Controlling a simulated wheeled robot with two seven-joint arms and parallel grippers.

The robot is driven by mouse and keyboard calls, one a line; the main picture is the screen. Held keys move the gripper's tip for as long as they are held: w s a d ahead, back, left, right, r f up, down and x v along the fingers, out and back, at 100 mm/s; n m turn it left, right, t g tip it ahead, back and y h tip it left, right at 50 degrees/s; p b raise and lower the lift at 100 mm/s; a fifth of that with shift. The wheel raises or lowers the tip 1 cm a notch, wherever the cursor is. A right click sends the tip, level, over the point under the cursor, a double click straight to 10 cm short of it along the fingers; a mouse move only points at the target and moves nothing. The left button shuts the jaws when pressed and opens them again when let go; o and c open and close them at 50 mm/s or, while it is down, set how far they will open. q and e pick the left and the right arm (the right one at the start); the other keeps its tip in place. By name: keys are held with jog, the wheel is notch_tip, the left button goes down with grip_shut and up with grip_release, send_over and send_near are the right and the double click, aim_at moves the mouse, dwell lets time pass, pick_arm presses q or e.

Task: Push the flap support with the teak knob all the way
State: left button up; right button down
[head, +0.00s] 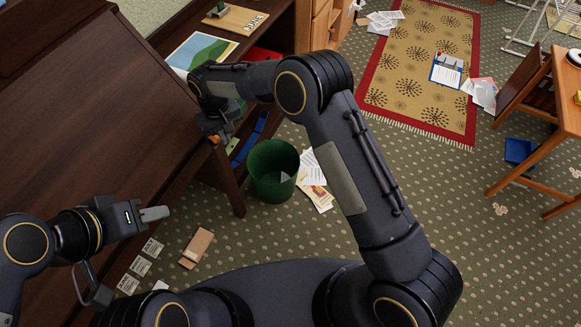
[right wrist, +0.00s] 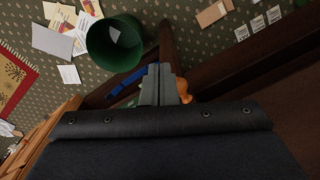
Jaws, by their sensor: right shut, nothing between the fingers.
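An orange-brown knob (right wrist: 183,88), which looks like the teak knob, shows just right of my right gripper's fingers in the right wrist view. In the head view only a small orange bit of it (head: 214,139) shows below my right gripper (head: 217,133). My right gripper is shut and empty, its fingers (right wrist: 162,76) together close beside the knob. I cannot tell whether they touch. The support bar behind the knob is hidden by the gripper. My left gripper (head: 152,214) hangs near the dark desk's sloping flap (head: 95,110), its fingers seen edge-on.
A green bin (head: 274,170) stands on the carpet beside the desk leg (head: 230,190), with papers (head: 314,180) around it. Blue and green items (head: 246,143) sit by the desk behind my right gripper. A brown box (head: 196,247) and small cards (head: 140,266) lie on the floor.

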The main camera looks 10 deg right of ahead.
notch_tip(320, 180, up, 5)
jog(key=shift+f+p, duration=0.1)
jog(key=shift+p, duration=1.1)
jog(key=s+d+r+m+t+y, duration=0.15)
jog(key=s+d+r, duration=0.25)
jog(key=d+r, duration=0.65)
jog(key=s+d+r+m+y, duration=0.15)
jog(key=s+d+r, duration=0.25)
jog(key=d+r, duration=0.6)
jog(key=s+d+r+m+t, duration=0.2)
jog(key=s+d, duration=0.6)
jog(key=s, duration=0.2)
jog(key=s+d+f+m+t, duration=0.2)
jog(key=s+f, duration=0.1)
jog(key=s, duration=0.9)
jog(key=shift+s+f+y+p, duration=0.35)
jog(key=shift+f+y+p, duration=0.05)
jog(key=shift+p, duration=0.05)
